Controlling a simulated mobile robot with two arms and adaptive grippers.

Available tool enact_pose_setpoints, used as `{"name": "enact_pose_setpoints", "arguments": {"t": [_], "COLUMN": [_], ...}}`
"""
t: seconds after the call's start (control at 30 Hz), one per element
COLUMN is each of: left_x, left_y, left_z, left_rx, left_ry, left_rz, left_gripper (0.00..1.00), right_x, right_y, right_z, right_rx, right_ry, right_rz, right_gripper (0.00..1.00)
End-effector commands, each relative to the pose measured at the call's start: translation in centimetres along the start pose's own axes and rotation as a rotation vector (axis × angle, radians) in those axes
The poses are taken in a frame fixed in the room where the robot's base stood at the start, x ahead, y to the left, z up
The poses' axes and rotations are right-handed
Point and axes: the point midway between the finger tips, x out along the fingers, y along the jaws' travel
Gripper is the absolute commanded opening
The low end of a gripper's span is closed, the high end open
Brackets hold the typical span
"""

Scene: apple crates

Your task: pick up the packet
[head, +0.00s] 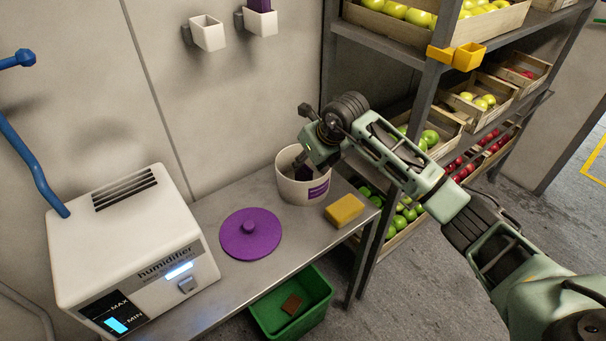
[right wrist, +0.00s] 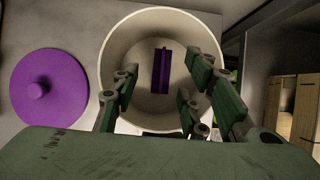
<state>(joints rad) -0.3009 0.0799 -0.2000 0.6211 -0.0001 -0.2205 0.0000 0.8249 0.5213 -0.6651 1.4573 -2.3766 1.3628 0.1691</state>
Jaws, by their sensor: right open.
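A purple packet (right wrist: 162,68) stands or lies inside a round white bucket (right wrist: 122,38), near the middle of its floor. In the head view the bucket (head: 290,190) stands on the metal bench by the wall, and its inside is mostly hidden. My right gripper (head: 303,162) points down into the bucket's opening from above. In the right wrist view its fingers (right wrist: 166,80) are open, one on each side of the packet, with nothing between them in contact that I can see. My left gripper is in no view.
A purple lid (head: 250,236) and a yellow sponge (head: 344,210) lie beside the bucket. A humidifier (head: 135,250) stands on the bench's left. A green bin (head: 300,312) is below. A wall holder (head: 261,20) contains something purple. Shelving with apple crates (head: 388,25) is at right.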

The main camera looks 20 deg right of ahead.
Motion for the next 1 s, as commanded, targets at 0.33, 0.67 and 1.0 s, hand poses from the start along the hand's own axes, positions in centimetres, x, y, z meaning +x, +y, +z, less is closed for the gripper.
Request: {"name": "enact_pose_setpoints", "arguments": {"t": [0.33, 0.67, 1.0], "left_x": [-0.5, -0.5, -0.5], "left_y": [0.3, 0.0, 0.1], "left_z": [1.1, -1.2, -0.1], "left_rx": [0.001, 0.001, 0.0], "left_ry": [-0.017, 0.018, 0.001], "left_rz": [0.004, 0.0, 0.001], "left_gripper": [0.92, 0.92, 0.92], "right_x": [3.7, 3.7, 3.6], "right_y": [-0.3, -0.3, -0.3], "right_z": [0.0, 0.0, 0.0], "right_rx": [0.0, 0.0, 0.0], "right_ry": [0.0, 0.0, 0.0], "right_rz": [0.001, 0.001, 0.001], "right_gripper": [0.41, 0.28, 0.0]}}
